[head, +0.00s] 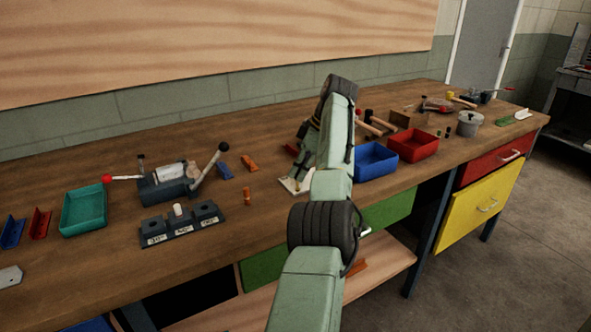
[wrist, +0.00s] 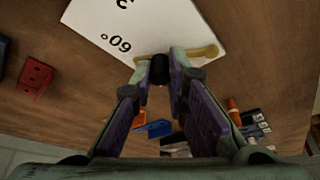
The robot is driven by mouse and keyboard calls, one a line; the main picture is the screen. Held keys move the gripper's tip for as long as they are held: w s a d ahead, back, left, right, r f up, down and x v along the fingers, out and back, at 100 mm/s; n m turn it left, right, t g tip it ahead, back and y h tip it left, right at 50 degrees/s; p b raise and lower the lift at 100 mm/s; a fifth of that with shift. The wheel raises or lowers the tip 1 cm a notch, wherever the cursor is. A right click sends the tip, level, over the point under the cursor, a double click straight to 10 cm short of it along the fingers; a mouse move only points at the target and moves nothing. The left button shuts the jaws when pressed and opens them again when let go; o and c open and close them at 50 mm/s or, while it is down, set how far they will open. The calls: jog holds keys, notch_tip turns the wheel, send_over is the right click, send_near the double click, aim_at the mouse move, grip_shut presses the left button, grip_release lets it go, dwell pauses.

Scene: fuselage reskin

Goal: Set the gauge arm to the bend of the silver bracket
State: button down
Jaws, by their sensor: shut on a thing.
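The gauge is a white plate (wrist: 95,25) marked 60° in the wrist view, and its corner also shows in the head view (head: 291,186). A brass-coloured arm (wrist: 207,52) lies near the plate's edge, partly behind my right finger. My gripper (wrist: 159,68) is shut on a small black knob (wrist: 158,70) by that edge. In the head view my gripper is largely hidden by my arm. A pale grey piece with a hole (head: 10,277) at the left edge may be the silver bracket; its bend cannot be made out. The arm's exact angle reading is hidden.
A vise (head: 165,187) and a labelled dark block (head: 180,225) stand left of the gauge. A teal tray (head: 84,209) lies further left. Blue (head: 375,162) and red (head: 413,146) bins stand right. Small orange and blue brackets (head: 225,171) lie behind. The front left bench is fairly clear.

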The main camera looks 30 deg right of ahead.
dwell(0.3)
jog(key=c, duration=1.8)
grip_release()
jog(key=shift+s, duration=0.1)
jog(key=shift+c, duration=0.2)
